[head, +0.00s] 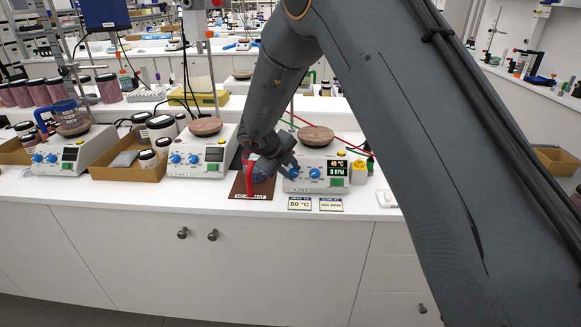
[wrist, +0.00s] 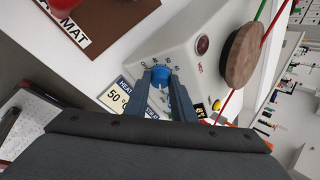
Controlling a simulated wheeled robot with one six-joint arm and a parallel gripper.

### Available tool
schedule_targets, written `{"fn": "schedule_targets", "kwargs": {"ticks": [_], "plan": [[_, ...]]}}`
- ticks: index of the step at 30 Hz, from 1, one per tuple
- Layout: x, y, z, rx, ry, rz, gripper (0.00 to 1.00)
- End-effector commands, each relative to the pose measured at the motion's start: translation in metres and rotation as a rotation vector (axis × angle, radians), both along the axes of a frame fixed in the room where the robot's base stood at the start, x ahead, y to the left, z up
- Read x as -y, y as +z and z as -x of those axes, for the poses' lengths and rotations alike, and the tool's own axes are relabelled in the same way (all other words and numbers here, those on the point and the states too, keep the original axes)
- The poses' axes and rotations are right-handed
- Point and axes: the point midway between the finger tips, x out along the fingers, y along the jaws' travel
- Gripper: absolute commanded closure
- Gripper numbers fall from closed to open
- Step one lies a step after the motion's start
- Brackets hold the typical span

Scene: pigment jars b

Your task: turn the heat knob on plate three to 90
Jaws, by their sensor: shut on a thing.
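The right-hand hot plate (head: 322,160), third from the left in the front row, has a lit display (head: 337,167) that appears to read 49 °C and 0 RPM. A round brown top sits on it. Its left blue knob (head: 293,173) is partly behind my gripper (head: 289,166); the right blue knob (head: 314,173) is clear. In the wrist view my gripper (wrist: 161,78) is shut on the left knob, whose blue face (wrist: 160,74) shows between the fingertips. Dial marks show around it; its pointer cannot be made out. A card (wrist: 115,97) reading 50 °C lies beside it.
A brown mat (head: 242,192) with a red-handled object (head: 249,178) lies left of the plate. Another hot plate (head: 200,158) and a box of jars (head: 128,168) stand farther left. A small yellow object (head: 358,172) is at the right. The counter's front strip is mostly clear.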

Motion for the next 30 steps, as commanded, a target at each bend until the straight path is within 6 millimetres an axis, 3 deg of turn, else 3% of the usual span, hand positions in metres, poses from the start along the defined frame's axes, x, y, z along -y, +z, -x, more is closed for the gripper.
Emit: {"fn": "schedule_targets", "kwargs": {"ticks": [12,29,30], "plan": [[0.0023,0.0007,-0.0003,0.003,-0.142,-0.143,0.99],[0.0025,-0.0001,-0.0002,0.003,-0.165,-0.164,0.99],[0.0025,-0.0001,-0.0002,0.003,-0.165,-0.164,0.75]]}}
